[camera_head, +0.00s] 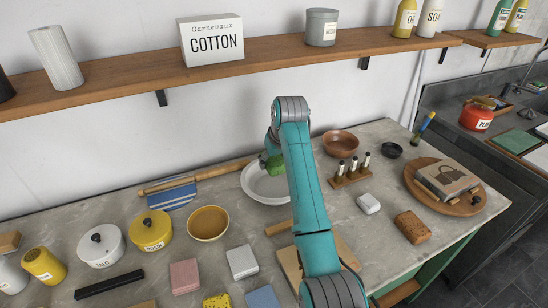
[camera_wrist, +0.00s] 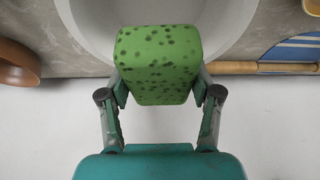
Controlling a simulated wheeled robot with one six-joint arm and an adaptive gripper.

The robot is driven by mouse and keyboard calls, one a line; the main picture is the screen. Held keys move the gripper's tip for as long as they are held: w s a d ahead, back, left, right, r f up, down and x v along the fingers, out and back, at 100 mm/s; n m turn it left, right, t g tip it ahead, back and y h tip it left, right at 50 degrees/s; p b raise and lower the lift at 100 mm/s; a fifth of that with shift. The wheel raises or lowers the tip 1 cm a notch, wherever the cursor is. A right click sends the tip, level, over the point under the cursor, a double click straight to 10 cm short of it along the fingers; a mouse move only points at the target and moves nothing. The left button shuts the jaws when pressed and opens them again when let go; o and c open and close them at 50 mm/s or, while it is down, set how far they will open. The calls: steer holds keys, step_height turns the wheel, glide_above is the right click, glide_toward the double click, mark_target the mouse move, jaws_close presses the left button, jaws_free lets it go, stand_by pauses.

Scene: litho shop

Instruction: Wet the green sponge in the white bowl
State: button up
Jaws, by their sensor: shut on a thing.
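The green sponge (camera_wrist: 158,62) with dark spots is held between the two fingers of my gripper (camera_wrist: 158,88) in the wrist view. In the head view a small part of the green sponge (camera_head: 274,166) shows beside my arm, over the white bowl (camera_head: 252,190). The white bowl (camera_wrist: 88,25) fills the upper middle of the wrist view behind the sponge. My arm hides the bowl's right side and most of the gripper in the head view. I cannot tell whether the sponge touches the bowl's inside, or whether water is in it.
A wooden rolling pin (camera_head: 190,178) and a blue striped cloth (camera_head: 172,196) lie left of the bowl. A tan bowl (camera_head: 208,222) and yellow pot (camera_head: 150,231) stand in front left. A brown bowl (camera_head: 340,143) and a wooden holder (camera_head: 350,177) are to the right. A shelf (camera_head: 270,62) runs above.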

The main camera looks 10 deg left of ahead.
mark_target(274, 158)
steer(key=shift+d+f, duration=0.1)
steer(key=shift+f, duration=4.2)
steer(key=shift+r, duration=4.1)
steer(key=shift+r, duration=2)
